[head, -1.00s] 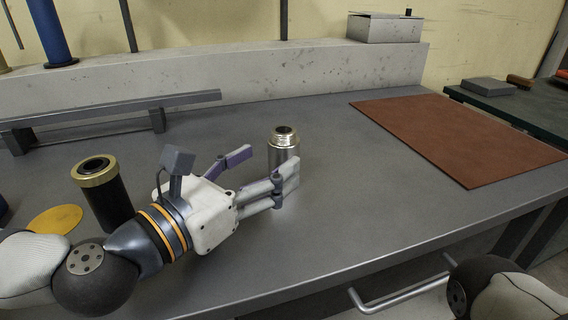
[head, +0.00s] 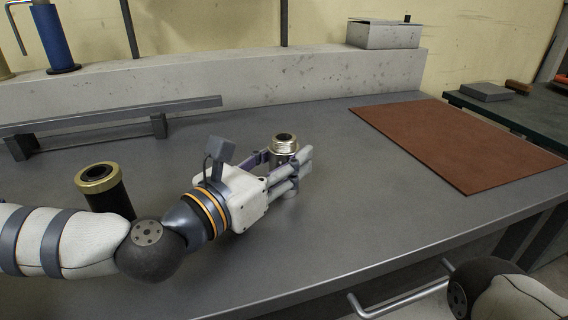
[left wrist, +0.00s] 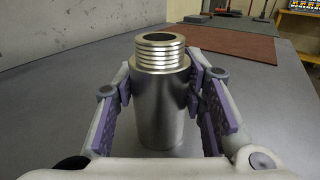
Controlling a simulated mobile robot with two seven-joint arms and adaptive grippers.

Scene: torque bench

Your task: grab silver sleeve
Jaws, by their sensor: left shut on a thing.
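The silver sleeve (head: 284,146) stands upright on the grey bench, with a threaded, lighter-coloured collar and a dark open top. My left gripper (head: 284,168) is shut on it, with the fingers on either side of its body. In the left wrist view the sleeve (left wrist: 161,105) stands between the purple finger pads (left wrist: 165,105). In the head view the fingers hide much of its lower body. My right gripper is not in view; only part of my right arm shows at the lower right.
A black sleeve with a brass collar (head: 98,180) stands left, behind my left arm. A grey rail (head: 120,112) runs along the back left. A brown mat (head: 455,140) lies to the right. A grey box (head: 383,34) sits on the back ledge. The bench between sleeve and mat is clear.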

